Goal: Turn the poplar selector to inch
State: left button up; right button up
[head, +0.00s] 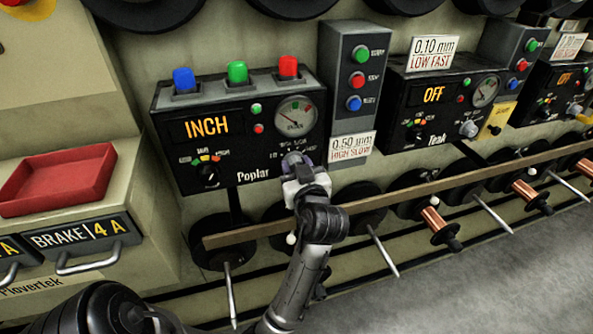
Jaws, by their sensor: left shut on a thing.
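The Poplar panel (233,168) is a dark box with an orange display (207,127) that reads INCH. Blue, green and red buttons stand on its top, and a round gauge (295,116) sits at its right. The selector knob (291,158) is at the panel's lower right. My left gripper (298,168) is at the panel's lower right and shut on the selector knob, hiding most of it and part of its markings. A smaller black knob (209,176) is at the lower left of the panel. My right gripper is not in the view.
A grey button column (357,80) stands right of the Poplar panel. The Teak panel (434,100) beyond it reads OFF. A wooden rail (385,198) with spools and spindles runs below the panels. A red tray (57,180) lies at the left.

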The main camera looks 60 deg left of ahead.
pick_arm(q)
jog(key=shift+r, duration=0.1)
dwell(0.5)
jog(key=o, duration=0.9)
jog(key=d, duration=0.3)
jog(key=s+d+b, duration=0.1)
jog(key=d, duration=0.3)
jog(key=shift+s+d, duration=0.2)
